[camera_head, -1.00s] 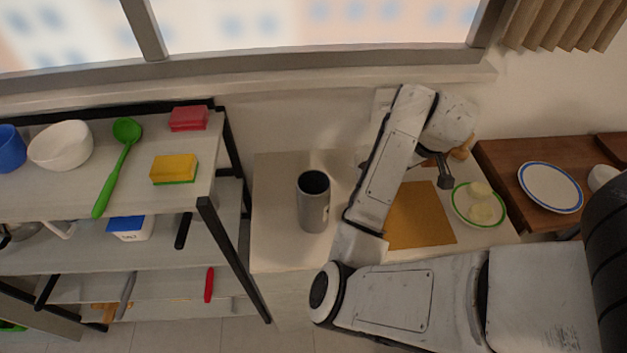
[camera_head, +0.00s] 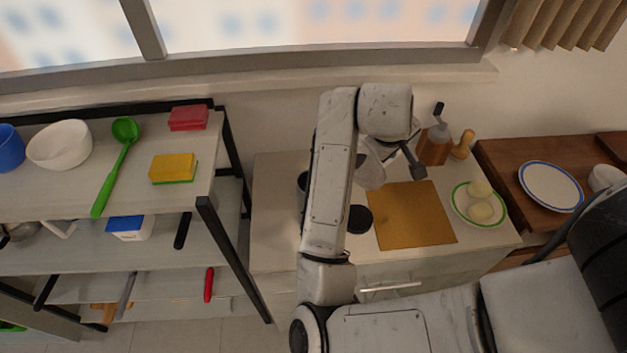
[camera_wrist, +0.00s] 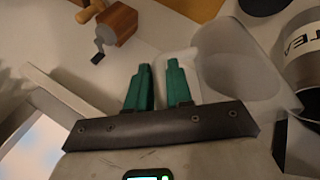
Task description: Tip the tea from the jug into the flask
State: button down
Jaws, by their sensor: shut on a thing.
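My gripper (camera_wrist: 160,75) shows its green fingers in the wrist view, shut on the handle of the pale see-through jug (camera_wrist: 238,62). The jug appears tilted in that view, and I cannot make out tea in it. The metal flask (camera_wrist: 305,68), lettered "TEA", is just right of the jug, close to its rim; whether they touch is unclear. In the head view the jug (camera_head: 371,173) shows just right of my arm, above the counter. The flask (camera_head: 302,186) is mostly hidden behind my arm, with only its left edge showing.
A round black lid (camera_head: 359,218) lies on the counter beside a tan board (camera_head: 412,216). A green-rimmed plate (camera_head: 460,211) holds pale round pieces. A shelf rack (camera_head: 208,205) borders the counter's left.

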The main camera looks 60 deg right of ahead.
aim_at(374, 156)
jog(key=shift+w+a+r+n+g+h, duration=0.15)
jog(key=shift+w+a+r+g+h, duration=0.3)
jog(key=shift+r, duration=0.3)
jog(key=shift+w+a+r+n+g+h, duration=0.1)
jog(key=shift+w+a+r+g+h, duration=0.15)
jog(key=shift+r+h, duration=0.4)
jog(key=shift+w+a+r+n+g+h, duration=0.15)
jog(key=shift+w+a+r+g+h, duration=0.25)
jog(key=shift+r, duration=0.4)
jog(key=shift+a+r, duration=0.1)
jog(key=shift+r, duration=0.05)
jog(key=shift+w+a+r+g+h+b, duration=0.3)
jog(key=shift+a+r+h, duration=0.05)
jog(key=shift+r+h, duration=0.25)
jog(key=shift+w+a+r+n, duration=0.15)
jog(key=shift+a+n, duration=0.05)
jog(key=shift+n, duration=0.1)
jog(key=shift+w+a+r+g+h, duration=0.25)
jog(key=shift+r+g+h, duration=0.15)
jog(key=shift+h, duration=0.1)
jog(key=shift+a, duration=0.1)
